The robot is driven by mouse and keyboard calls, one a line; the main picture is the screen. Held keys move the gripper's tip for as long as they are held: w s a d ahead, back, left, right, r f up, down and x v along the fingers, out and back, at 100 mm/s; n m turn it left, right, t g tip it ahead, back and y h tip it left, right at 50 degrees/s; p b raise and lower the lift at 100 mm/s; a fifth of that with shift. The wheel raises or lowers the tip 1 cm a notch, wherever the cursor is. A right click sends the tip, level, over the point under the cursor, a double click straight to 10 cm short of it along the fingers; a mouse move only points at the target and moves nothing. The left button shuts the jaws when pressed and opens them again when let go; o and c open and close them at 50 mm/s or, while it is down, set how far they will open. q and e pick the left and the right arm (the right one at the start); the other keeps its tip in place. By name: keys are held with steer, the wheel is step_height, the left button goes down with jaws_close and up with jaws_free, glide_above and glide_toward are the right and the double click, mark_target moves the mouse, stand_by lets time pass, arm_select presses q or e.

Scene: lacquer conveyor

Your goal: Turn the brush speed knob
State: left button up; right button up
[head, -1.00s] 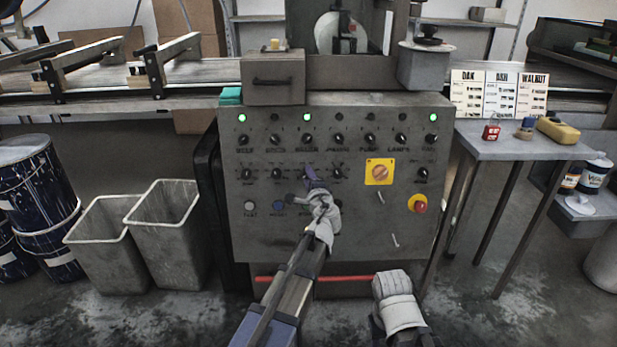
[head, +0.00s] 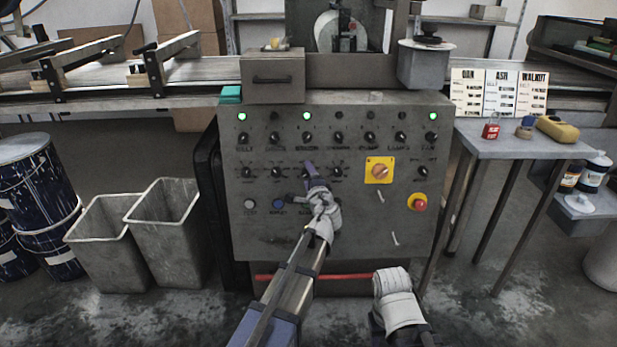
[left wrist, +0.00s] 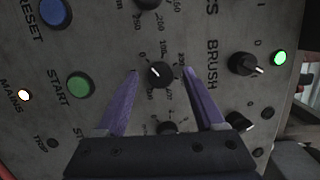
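The grey control panel (head: 345,225) faces me with rows of black knobs. In the left wrist view a black dial knob (left wrist: 158,74) with a ring of numbers sits beside the word BRUSH and in line with a black switch (left wrist: 245,64). My left gripper (left wrist: 160,71) is open, its two purple fingers on either side of the dial knob. I cannot tell whether the fingertips touch it. In the head view the left gripper (head: 308,168) covers this part of the second knob row. My right gripper is out of view; only a pale part of my right arm shows.
Other dial knobs (left wrist: 168,128) lie close by. A blue button (left wrist: 55,13) and green START button (left wrist: 81,86) are near the fingers. A yellow-plated switch (head: 379,171) and red stop button (head: 419,203) stand to the right. A side table (head: 520,146) holds small items.

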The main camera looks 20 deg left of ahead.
arm_select(q)
steer(key=v, duration=0.7)
steer(key=shift+s+d+p, duration=0.25)
steer(key=shift+s+p, duration=0.1)
steer(key=shift+p, duration=0.1)
